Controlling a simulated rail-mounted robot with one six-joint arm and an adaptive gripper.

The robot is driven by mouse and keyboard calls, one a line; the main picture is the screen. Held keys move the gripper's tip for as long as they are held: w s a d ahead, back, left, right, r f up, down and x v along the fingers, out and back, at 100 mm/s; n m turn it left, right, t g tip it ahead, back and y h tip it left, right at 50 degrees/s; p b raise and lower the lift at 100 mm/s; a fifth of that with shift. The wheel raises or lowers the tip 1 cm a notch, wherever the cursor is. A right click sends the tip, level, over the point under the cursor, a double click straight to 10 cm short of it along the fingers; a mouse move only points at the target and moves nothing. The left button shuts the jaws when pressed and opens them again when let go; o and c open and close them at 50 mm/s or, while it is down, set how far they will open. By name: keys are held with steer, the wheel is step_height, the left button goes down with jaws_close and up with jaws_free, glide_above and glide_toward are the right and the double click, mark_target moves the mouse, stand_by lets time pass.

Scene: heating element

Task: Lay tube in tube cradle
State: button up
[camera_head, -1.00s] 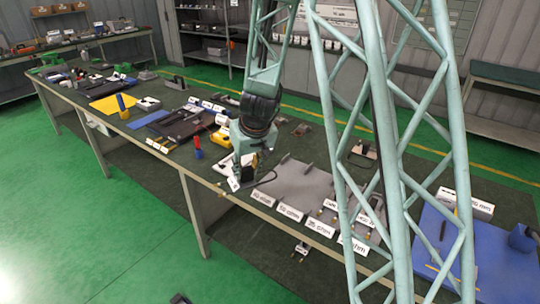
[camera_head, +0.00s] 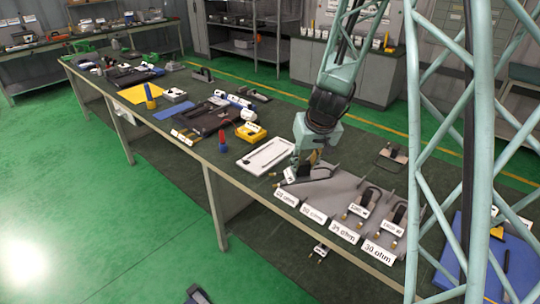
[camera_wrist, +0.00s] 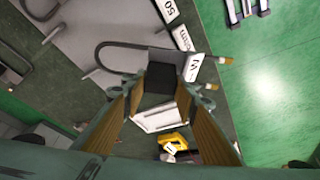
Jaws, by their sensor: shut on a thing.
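My gripper (camera_head: 313,158) is over the left end of a grey board (camera_head: 336,190), pointing down. In the wrist view my gripper (camera_wrist: 160,90) has its two tan-padded fingers on either side of a black block (camera_wrist: 160,77), shut on it. The block is the end of a dark U-shaped tube (camera_wrist: 103,47), which extends left over the grey board (camera_wrist: 75,42), between low upright fins. A white tag (camera_wrist: 194,67) and brass-coloured ends (camera_wrist: 225,60) sit at the block's other side. Whether the tube touches the board, I cannot tell. No part is clearly identifiable as the cradle.
Similar tubes with black blocks (camera_head: 398,213) stand on the board's right half, behind ohm labels (camera_head: 345,233). A white tray (camera_head: 265,153) with a hook-shaped outline lies to the left. A yellow meter (camera_head: 251,132) and a red-topped tool (camera_head: 223,143) are farther left.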

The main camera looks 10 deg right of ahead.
steer(key=shift+w+a, duration=0.35)
steer(key=shift+w, duration=0.15)
steer(key=w+a+f+n+y+p, duration=0.2)
steer(key=w+a+n, duration=0.5)
steer(key=w+a, duration=0.9)
step_height(320, 180, down, 2)
steer(key=shift+w+a+f+g+y+p, duration=0.1)
steer(key=shift+w+a+g+y+p, duration=0.15)
steer(key=shift+a+g+y+p, duration=0.35)
steer(key=shift+a, duration=0.1)
steer(key=w+d+f+p, duration=0.1)
steer(key=w+d, duration=1)
steer(key=shift+w+f, duration=0.15)
steer(key=shift+w, duration=0.1)
steer(key=shift+f, duration=0.1)
steer(key=shift+f, duration=1.7)
